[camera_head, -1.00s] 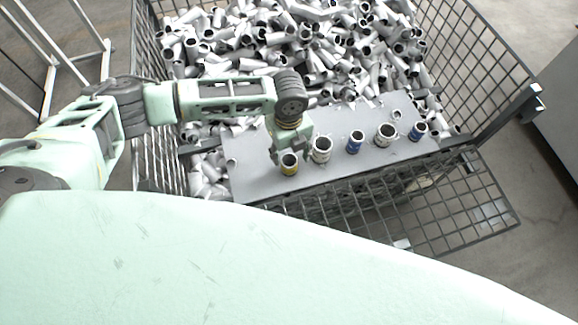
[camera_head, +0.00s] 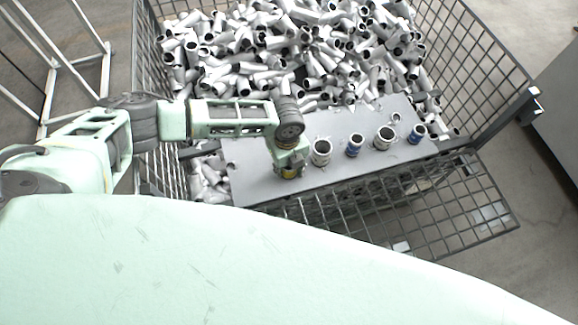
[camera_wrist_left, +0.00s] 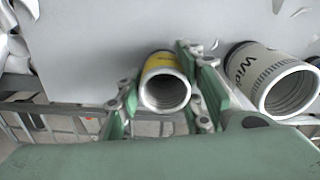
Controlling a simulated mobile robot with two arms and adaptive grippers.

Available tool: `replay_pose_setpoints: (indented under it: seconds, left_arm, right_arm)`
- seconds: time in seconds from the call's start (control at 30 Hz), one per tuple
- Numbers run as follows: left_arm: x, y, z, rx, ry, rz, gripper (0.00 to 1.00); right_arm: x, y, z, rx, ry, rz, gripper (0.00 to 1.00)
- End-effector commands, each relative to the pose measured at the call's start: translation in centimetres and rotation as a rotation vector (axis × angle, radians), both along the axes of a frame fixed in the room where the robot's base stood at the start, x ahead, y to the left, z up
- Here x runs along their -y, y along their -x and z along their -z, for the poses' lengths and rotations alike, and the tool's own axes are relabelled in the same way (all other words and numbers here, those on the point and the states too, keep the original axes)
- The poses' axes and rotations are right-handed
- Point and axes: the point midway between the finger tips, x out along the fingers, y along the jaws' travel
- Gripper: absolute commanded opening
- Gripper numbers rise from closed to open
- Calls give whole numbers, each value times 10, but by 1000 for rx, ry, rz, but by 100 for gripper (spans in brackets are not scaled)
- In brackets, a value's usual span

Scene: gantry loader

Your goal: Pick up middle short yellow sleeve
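The short yellow sleeve (camera_wrist_left: 163,78) stands on the grey board, at the left end of the row in the head view. There only a bit of its yellow (camera_head: 289,174) shows below my left gripper (camera_head: 290,168), which hides the rest. In the left wrist view my left gripper (camera_wrist_left: 163,100) has its green fingers apart, one on each side of the yellow sleeve. Small gaps seem to show between fingers and sleeve, so I see no firm grasp. My right gripper is in neither view.
A white sleeve (camera_head: 321,152) stands close to the right of the yellow one, near my right-hand finger in the left wrist view. Further right are a blue sleeve (camera_head: 354,146), another white sleeve (camera_head: 384,138) and another blue sleeve (camera_head: 416,134). A wire cage (camera_head: 480,190) full of grey pipe pieces surrounds the board (camera_head: 245,165).

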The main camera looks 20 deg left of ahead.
Motion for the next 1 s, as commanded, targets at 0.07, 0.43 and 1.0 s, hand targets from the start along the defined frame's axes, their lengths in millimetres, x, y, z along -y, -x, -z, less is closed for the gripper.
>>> replay_pose_setpoints:
  seconds: [0.07,0.43,1.0]
  left_arm:
    - [0,0,0,-1,-1,0,24]
    - [0,0,0,0,0,0,0]
    - [0,-2,-67,4,3,1,0]
  right_arm:
    - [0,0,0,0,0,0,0]
    - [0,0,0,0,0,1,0]
    - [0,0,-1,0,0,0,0]
